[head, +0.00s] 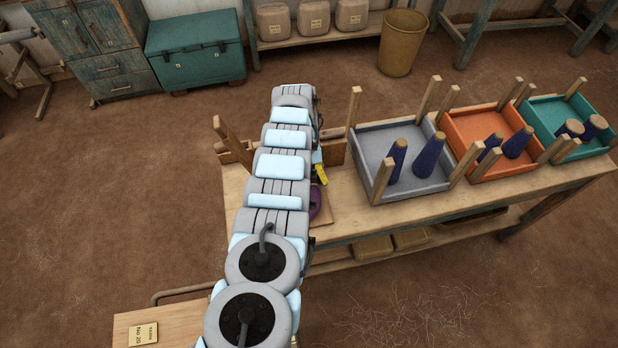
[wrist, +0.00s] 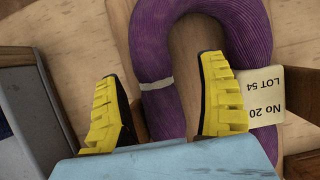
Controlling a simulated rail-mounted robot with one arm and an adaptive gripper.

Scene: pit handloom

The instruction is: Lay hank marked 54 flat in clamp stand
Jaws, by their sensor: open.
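The purple hank (wrist: 180,15) lies in a U-shaped bend on pale wood in the wrist view, with a white tie across one strand. Its cream tag (wrist: 264,97) reads No 20, LOT 54. In the head view part of the hank (head: 315,204) shows beside my arm. My gripper (wrist: 160,68) is open, its yellow fingers on either side of the hank's tied strand, with nothing gripped. In the head view a yellow finger (head: 321,174) shows above the bench. A wooden stand with a tilted post (head: 230,140) is partly behind my arm; I cannot tell whether it is the clamp stand.
On the bench (head: 340,225) stand a grey tray (head: 400,200), an orange tray (head: 490,172) and a teal tray (head: 575,150), with upright posts and cones. The grey tray's edge (wrist: 45,100) is close to my gripper at left. A lower table (head: 160,325) holds a No 20 card.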

